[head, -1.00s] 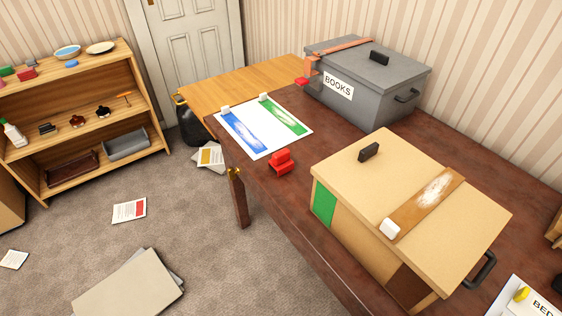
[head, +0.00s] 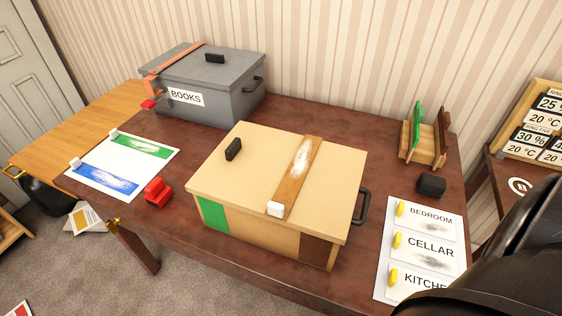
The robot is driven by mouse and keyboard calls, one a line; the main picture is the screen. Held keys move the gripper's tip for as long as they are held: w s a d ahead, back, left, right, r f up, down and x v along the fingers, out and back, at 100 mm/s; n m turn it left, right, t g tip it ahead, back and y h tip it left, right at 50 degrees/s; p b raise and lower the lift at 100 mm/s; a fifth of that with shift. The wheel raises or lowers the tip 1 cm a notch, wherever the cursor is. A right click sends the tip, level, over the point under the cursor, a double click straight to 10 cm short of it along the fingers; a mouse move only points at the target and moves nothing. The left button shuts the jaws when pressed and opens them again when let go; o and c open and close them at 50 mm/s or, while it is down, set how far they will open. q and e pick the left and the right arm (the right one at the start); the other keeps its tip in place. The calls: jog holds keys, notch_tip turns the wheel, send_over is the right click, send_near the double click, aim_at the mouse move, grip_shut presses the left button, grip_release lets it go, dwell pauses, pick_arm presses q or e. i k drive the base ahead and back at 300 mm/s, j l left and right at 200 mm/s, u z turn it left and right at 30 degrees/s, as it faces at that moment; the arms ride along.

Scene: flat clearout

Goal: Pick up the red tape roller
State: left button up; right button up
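A small bright red object (head: 157,192), which looks like the tape roller, stands on the dark brown table near its front edge. It is between the white sheet with blue and green bands (head: 92,172) and the tan lidded box (head: 215,170). Nothing touches it. Neither gripper is in view; only a dark part of my own arm shows at the lower right.
A grey box labelled BOOKS (head: 235,105) stands at the back left, with an orange strap (head: 168,66) and a red piece (head: 148,104) at its corner. A label sheet (head: 380,285), a black block (head: 431,185) and a wooden rack (head: 421,156) are right.

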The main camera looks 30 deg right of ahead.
aim_at(157, 193)
jog(key=i+j+z, duration=0.25)
jog(key=i+z, duration=0.15)
jog(key=i+j+z, duration=0.6)
jog(key=j+z, duration=0.15)
